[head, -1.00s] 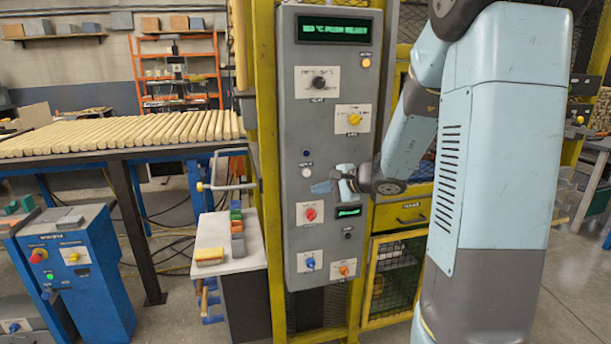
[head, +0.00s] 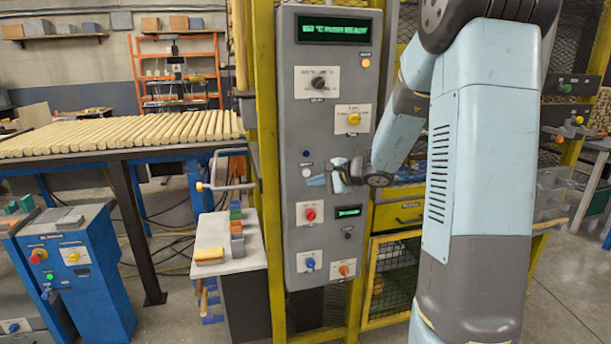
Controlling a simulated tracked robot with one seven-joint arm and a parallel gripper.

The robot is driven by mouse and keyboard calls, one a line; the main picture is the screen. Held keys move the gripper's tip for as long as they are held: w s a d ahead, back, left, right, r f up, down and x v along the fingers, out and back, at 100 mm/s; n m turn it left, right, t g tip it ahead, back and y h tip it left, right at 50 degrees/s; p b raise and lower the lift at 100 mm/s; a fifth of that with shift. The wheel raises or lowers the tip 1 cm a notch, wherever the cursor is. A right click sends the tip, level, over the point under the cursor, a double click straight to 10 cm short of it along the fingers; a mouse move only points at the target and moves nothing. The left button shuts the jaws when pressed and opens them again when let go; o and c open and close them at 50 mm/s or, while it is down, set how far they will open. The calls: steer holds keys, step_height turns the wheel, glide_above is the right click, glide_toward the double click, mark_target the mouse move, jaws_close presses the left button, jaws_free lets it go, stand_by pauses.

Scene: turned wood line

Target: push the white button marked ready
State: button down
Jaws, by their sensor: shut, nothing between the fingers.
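The grey control panel (head: 294,125) stands upright in the middle of the head view. A small white button (head: 306,172) sits on its left side, below a dark blue button (head: 306,153); its label is too small to read surely. The top display (head: 334,29) shows green text that seems to read "°C PUSH READY". My gripper (head: 316,180) is shut and empty, its light blue fingers pointing left. Its tips lie just right of and slightly below the white button in the picture; I cannot tell whether they touch the panel.
A red knob (head: 310,214) and a small green display (head: 348,212) lie below my gripper. A yellow knob (head: 353,119) is above. Yellow posts (head: 266,120) flank the panel. A small white table (head: 222,268) with blocks stands left, near the dowel rack (head: 130,140).

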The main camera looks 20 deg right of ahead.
steer(key=shift+w, duration=1.85)
steer(key=shift+w, duration=0.2)
stand_by(0.6)
steer(key=shift+w, duration=0.15)
steer(key=shift+w, duration=0.4)
stand_by(0.8)
steer(key=shift+s+r, duration=0.1)
steer(key=shift+s, duration=0.7)
steer(key=s, duration=0.5)
stand_by(0.6)
